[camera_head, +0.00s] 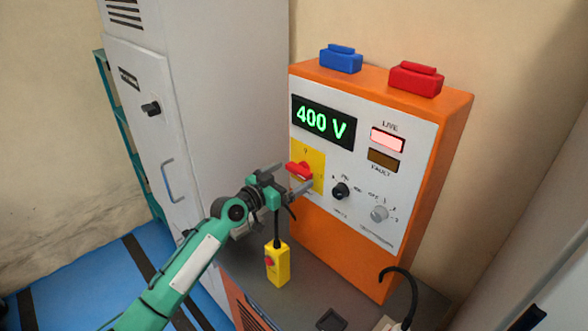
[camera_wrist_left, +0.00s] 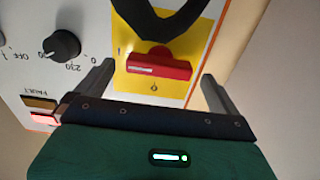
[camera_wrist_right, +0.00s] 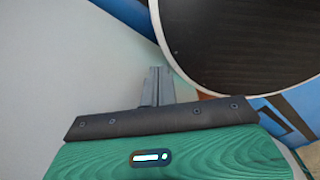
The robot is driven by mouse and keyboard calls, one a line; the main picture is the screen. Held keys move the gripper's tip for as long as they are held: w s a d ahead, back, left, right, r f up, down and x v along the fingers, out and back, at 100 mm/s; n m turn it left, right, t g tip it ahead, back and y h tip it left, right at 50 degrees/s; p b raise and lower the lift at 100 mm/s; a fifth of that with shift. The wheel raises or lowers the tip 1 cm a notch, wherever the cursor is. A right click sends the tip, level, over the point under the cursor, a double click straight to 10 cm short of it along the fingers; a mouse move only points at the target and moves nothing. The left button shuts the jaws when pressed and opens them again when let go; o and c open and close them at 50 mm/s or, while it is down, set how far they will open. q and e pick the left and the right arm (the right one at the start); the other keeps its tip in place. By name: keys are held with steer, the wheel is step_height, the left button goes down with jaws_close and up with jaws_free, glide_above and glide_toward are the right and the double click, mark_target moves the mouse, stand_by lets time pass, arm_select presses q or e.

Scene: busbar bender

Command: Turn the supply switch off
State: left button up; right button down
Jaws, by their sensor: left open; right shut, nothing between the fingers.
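The supply switch is a red handle (camera_head: 299,171) on a yellow plate (camera_head: 316,157) at the left of the orange supply box's front panel. My left gripper (camera_head: 290,180) is open right in front of it. In the left wrist view the red handle (camera_wrist_left: 157,66) lies crosswise between the two open fingers of the left gripper (camera_wrist_left: 160,85), with a gap on each side. The display (camera_head: 323,121) reads 400 V and the LIVE lamp (camera_head: 388,140) glows pinkish red. My right gripper (camera_wrist_right: 157,85) is shut and empty, away from the panel.
A black knob (camera_head: 341,191) and a grey knob (camera_head: 379,214) are right of the switch. A yellow pendant (camera_head: 277,263) with a red button hangs below my left gripper. A grey cabinet (camera_head: 200,120) stands at left. Blue (camera_head: 341,59) and red (camera_head: 416,79) blocks sit on the box.

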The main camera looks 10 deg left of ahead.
arm_select(q)
steer(key=shift+x, duration=1.1)
steer(key=c, duration=1)
